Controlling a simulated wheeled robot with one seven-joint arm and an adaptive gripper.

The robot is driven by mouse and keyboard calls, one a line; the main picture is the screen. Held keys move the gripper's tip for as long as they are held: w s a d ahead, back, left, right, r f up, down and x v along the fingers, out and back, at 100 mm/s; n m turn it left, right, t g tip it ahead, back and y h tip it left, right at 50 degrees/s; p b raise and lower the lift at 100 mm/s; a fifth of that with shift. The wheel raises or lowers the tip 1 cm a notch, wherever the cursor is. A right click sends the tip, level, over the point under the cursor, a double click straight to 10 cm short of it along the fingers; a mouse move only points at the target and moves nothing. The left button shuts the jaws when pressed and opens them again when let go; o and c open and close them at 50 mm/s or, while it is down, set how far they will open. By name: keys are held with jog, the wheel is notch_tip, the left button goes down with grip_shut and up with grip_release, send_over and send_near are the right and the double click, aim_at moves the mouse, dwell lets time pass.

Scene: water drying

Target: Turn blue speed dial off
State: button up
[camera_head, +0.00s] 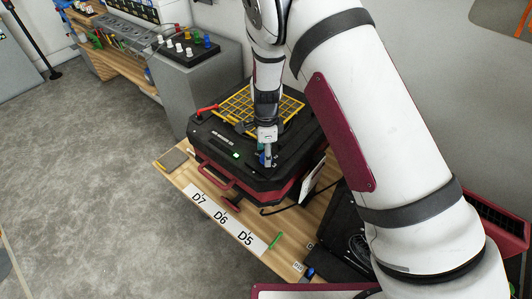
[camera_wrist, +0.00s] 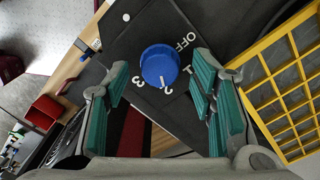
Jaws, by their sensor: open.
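The blue speed dial (camera_wrist: 160,65) is a round knob on a dark panel in the wrist view. The white mark on its rim faces the bottom of the picture, toward a partly hidden digit, and not toward the OFF label (camera_wrist: 186,40). A 3 shows to the lower left of the knob. My gripper (camera_wrist: 158,68) is open and empty, with one teal-padded finger on each side of the dial. I cannot tell whether either finger touches it. In the head view my gripper (camera_head: 265,158) is over the front right of the black and red machine (camera_head: 221,158) and mostly hides the dial.
A yellow grille (camera_wrist: 292,88) lies right of my gripper in the wrist view. The wooden table (camera_head: 172,150) carries D7, D6 and D5 labels. Grey floor lies open at left.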

jog(key=shift+f, duration=0.45)
jog(key=c, duration=1.1)
jog(key=shift+c, duration=0.2)
